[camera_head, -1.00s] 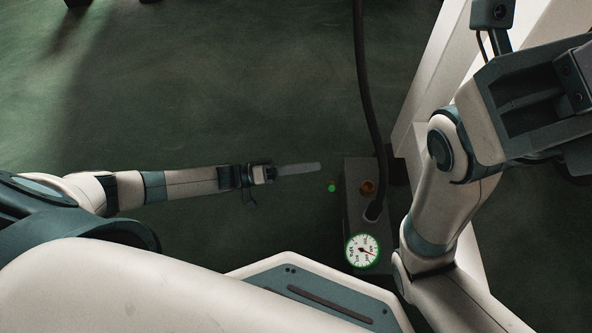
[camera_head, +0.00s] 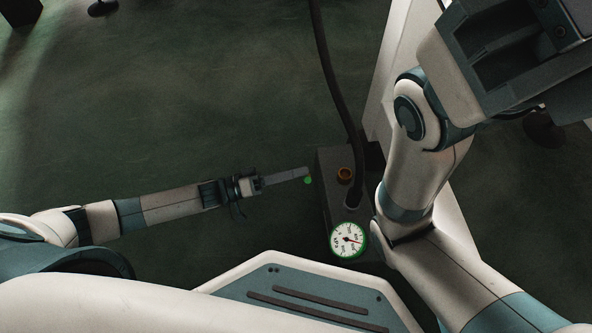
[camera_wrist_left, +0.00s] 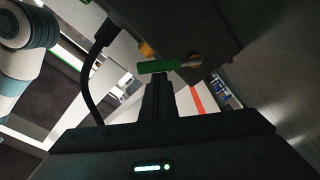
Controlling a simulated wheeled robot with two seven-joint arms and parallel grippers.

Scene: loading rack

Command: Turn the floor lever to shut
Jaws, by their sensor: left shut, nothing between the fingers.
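The floor lever shows its green end (camera_head: 308,180) at the left side of a dark box (camera_head: 330,215) on the floor.
A round gauge (camera_head: 348,240) with a green rim sits at the box's near end. An orange-brown fitting (camera_head: 345,174) and a thick black hose (camera_head: 335,90) are on its top. A white frame (camera_head: 385,75) stands behind on the right. The floor left of the box is clear.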

